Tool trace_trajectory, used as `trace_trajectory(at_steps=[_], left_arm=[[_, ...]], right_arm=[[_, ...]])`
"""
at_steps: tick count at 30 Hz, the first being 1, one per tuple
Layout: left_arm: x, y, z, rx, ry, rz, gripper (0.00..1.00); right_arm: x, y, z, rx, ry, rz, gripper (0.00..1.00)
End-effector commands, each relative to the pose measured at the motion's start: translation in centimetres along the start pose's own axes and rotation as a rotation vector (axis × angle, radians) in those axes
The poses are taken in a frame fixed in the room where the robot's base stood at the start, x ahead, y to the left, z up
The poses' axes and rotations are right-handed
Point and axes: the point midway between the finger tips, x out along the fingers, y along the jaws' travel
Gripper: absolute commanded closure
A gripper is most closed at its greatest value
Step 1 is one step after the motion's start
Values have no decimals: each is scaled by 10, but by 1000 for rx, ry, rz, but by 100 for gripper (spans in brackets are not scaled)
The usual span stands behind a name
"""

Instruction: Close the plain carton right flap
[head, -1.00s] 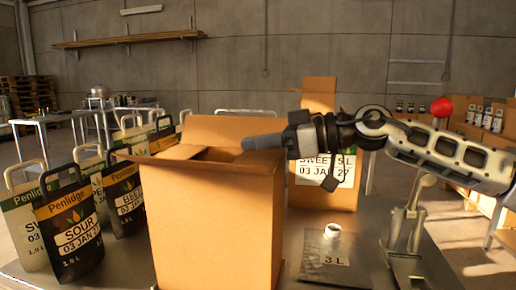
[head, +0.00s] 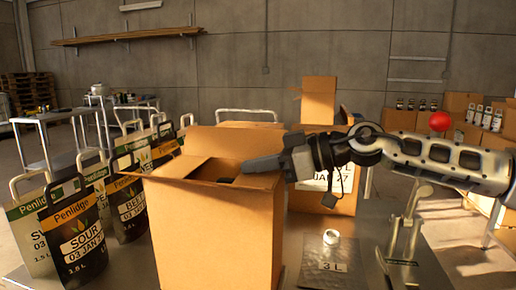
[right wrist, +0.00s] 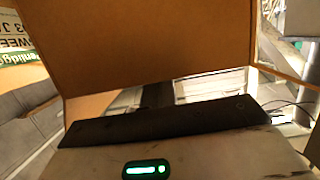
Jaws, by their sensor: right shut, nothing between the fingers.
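The plain carton (head: 215,230) stands open at the front of the table in the head view. I cannot make out the right flap clearly; the gripper covers that side. In the right wrist view a brown cardboard panel (right wrist: 160,45) fills the top, just beyond the dark fingers (right wrist: 165,120). I cannot tell whether they touch. My left gripper is not in view.
Several Penlidge bags (head: 75,235) stand left of the carton. A labelled carton (head: 322,198) with a raised flap stands behind my right arm.

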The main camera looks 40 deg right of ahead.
Motion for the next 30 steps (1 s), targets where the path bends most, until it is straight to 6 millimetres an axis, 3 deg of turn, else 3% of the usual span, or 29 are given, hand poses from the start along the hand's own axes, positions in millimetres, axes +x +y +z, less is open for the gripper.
trace_trajectory(at_steps=[9,15,20,21,30], left_arm=[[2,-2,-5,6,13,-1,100],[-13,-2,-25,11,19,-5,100],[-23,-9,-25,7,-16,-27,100],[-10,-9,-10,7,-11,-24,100],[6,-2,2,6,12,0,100]], right_arm=[[2,-2,7,7,-17,-11,100],[-5,-2,-17,5,-14,-9,100],[-13,-2,-48,2,-5,-3,100],[-15,-1,-32,-4,-8,2,100],[-72,0,-33,-5,2,8,100]])
